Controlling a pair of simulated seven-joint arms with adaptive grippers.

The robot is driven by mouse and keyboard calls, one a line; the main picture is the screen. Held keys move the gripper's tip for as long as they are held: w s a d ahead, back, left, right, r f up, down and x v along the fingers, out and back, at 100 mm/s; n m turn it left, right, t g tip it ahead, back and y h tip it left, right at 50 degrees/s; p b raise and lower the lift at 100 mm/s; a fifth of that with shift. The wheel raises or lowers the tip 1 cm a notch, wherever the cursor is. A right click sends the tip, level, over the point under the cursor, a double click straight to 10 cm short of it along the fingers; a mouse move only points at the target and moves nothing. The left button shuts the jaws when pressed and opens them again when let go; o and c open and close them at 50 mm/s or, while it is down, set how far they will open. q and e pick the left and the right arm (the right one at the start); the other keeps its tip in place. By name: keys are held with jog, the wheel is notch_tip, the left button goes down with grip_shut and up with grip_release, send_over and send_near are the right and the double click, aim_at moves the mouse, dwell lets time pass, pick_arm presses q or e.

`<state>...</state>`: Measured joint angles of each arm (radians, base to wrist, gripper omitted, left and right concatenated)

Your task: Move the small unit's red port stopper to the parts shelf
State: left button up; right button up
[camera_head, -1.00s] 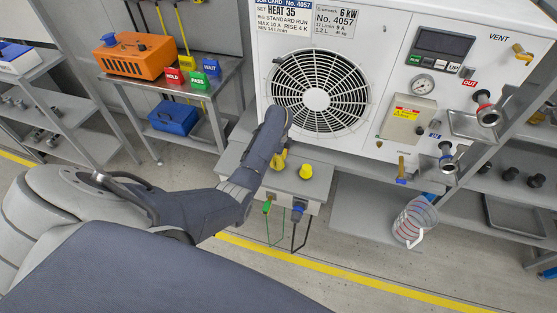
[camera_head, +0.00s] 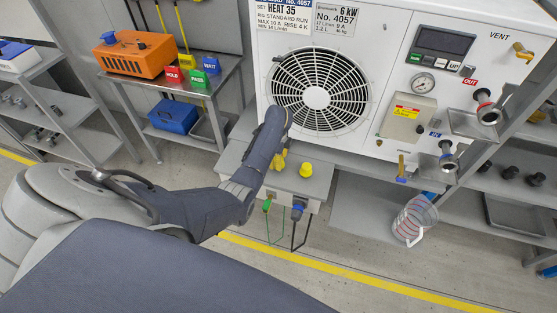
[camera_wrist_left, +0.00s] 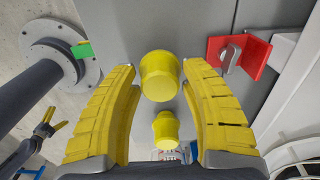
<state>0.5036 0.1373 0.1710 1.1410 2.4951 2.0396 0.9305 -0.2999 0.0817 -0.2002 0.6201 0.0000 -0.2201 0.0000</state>
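My left gripper (camera_wrist_left: 160,72) is open above a grey box (camera_head: 318,188) in front of the large white unit. A yellow stopper (camera_wrist_left: 160,75) stands between its fingertips, with gaps on both sides. A second yellow stopper (camera_wrist_left: 165,130) stands beside it; it also shows in the head view (camera_head: 306,170). A red plate with a grey handle (camera_wrist_left: 238,55) sits to the right in the wrist view. I see no red stopper on the box. What looks like my right gripper (camera_wrist_left: 53,122) is small at the lower left of the wrist view, its yellow fingers apart. The parts shelf (camera_head: 515,187) is probably the rack at right.
The white unit (camera_head: 385,60) has a red-ringed OUT port (camera_head: 483,96) and an IN port (camera_head: 446,148). A measuring jug (camera_head: 414,220) stands below it. Green (camera_head: 267,204) and blue (camera_head: 298,208) fittings with lines are on the box's front. An orange unit (camera_head: 140,56) stands on the left table.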

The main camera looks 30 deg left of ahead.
pick_arm(q)
jog(key=shift+o, duration=0.8)
